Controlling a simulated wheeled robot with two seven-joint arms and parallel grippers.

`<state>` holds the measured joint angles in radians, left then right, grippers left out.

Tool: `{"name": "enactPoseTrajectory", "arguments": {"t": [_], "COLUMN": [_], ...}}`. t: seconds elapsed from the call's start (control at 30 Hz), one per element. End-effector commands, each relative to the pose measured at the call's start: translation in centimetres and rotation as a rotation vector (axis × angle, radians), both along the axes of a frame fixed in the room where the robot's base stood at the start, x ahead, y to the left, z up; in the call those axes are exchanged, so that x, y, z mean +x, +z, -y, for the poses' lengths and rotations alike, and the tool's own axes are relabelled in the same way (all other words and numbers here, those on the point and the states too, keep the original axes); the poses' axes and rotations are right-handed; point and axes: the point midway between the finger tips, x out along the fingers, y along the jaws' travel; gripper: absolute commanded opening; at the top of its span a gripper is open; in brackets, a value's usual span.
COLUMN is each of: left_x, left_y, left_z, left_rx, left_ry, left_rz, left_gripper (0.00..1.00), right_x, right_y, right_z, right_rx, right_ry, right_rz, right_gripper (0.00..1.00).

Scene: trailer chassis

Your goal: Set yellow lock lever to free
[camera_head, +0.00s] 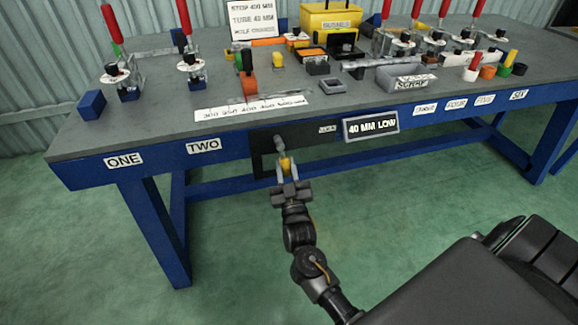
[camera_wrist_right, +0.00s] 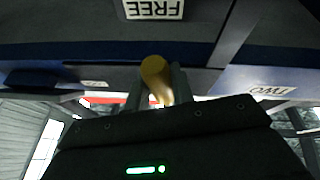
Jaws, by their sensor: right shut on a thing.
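The yellow lock lever (camera_head: 286,163) is at a dark panel (camera_head: 262,140) on the front edge of the bench. A grey round part (camera_head: 280,142) shows just above it. My right gripper (camera_head: 287,170) reaches up from below and is shut on the lever, a finger on each side. In the right wrist view the lever's rounded yellow end (camera_wrist_right: 155,72) shows between the fingers (camera_wrist_right: 155,95). A white FREE label (camera_wrist_right: 153,9) appears upside down at the top of that view. My left gripper is not in view.
The blue-framed bench (camera_head: 100,140) carries several red-handled clamps, a yellow bin (camera_head: 332,20) and a scrap tray (camera_head: 405,82). A "40 MM LOW" sign (camera_head: 371,126) hangs right of the panel. A small label (camera_head: 327,129) beside it is too small to read. The floor in front is clear.

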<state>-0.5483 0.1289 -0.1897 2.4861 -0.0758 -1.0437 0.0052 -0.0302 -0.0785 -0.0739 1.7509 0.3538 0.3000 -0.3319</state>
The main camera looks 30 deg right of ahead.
Motion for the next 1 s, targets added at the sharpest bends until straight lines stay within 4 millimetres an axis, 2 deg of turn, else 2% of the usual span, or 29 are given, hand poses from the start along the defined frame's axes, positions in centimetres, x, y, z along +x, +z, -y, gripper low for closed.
{"name": "enactPoseTrajectory", "arguments": {"t": [0.5, 0.53, 0.67, 0.7, 1.0], "left_x": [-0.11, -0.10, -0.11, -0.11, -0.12], "left_y": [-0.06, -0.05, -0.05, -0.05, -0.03], "left_z": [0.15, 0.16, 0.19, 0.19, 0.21], "left_rx": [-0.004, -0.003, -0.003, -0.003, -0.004], "left_ry": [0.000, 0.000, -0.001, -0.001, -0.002], "left_rz": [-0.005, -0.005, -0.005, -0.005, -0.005], "left_gripper": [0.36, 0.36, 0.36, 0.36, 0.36], "right_x": [0.05, 0.06, 0.05, 0.05, -0.18], "right_y": [-0.15, -0.16, -0.13, -0.11, -0.19], "right_z": [-0.25, -0.25, -0.23, -0.21, -0.23], "right_rx": [0.020, 0.020, 0.019, 0.019, 0.017], "right_ry": [0.003, 0.003, 0.003, 0.002, 0.001], "right_rz": [0.002, 0.002, 0.002, 0.003, 0.002], "right_gripper": [0.00, 0.27, 0.44, 0.46, 0.46]}}
